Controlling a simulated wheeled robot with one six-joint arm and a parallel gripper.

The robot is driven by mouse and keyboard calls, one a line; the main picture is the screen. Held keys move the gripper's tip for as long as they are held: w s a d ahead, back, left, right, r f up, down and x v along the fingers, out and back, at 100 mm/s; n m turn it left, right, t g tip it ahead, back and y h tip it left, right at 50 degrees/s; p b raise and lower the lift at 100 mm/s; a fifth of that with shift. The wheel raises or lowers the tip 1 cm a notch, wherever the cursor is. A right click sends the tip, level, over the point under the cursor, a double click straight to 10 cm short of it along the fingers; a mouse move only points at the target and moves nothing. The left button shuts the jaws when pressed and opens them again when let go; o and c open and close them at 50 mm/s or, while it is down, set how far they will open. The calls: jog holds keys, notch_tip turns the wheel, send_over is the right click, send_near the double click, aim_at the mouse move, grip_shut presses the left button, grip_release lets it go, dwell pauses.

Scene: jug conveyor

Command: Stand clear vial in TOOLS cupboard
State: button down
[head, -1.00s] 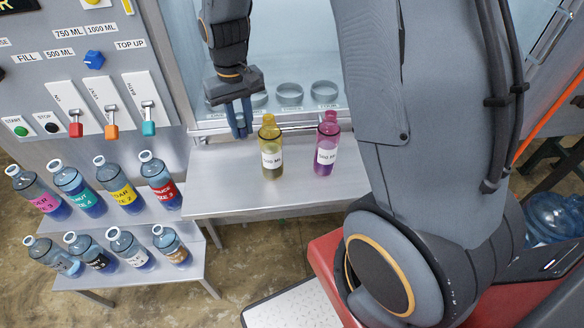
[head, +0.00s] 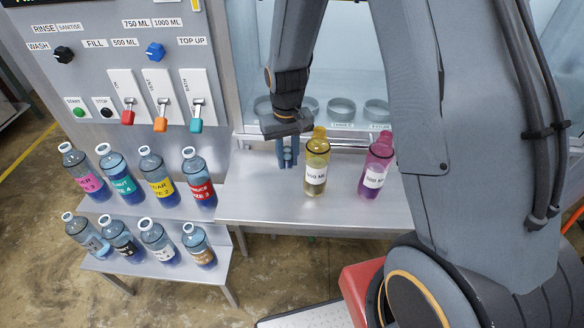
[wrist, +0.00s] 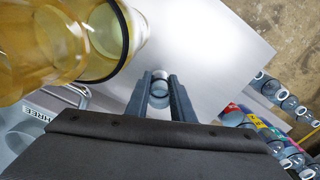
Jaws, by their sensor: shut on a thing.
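A small clear vial (wrist: 159,90) is between the two fingers of my gripper (wrist: 160,100) in the wrist view. My gripper is shut on it. In the head view my gripper (head: 288,152) points down over the grey metal table (head: 262,205), just left of the yellow bottle. I cannot pick out the vial from the fingers there, nor tell whether it touches the table. I see no cupboard marked TOOLS in either view.
A yellow bottle (head: 316,165) and a purple bottle (head: 375,168) stand on the table right of my gripper. Ring holders (head: 342,108) sit behind. Several labelled bottles (head: 158,180) stand on a two-step shelf at left, below a switch panel (head: 110,60).

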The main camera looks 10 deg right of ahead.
aim_at(288, 169)
jog(key=shift+f+p, duration=0.55)
jog(key=shift+f, duration=1.6)
jog(key=shift+f, duration=0.2)
jog(key=c, duration=1.5)
grip_release()
jog(key=shift+c, duration=0.2)
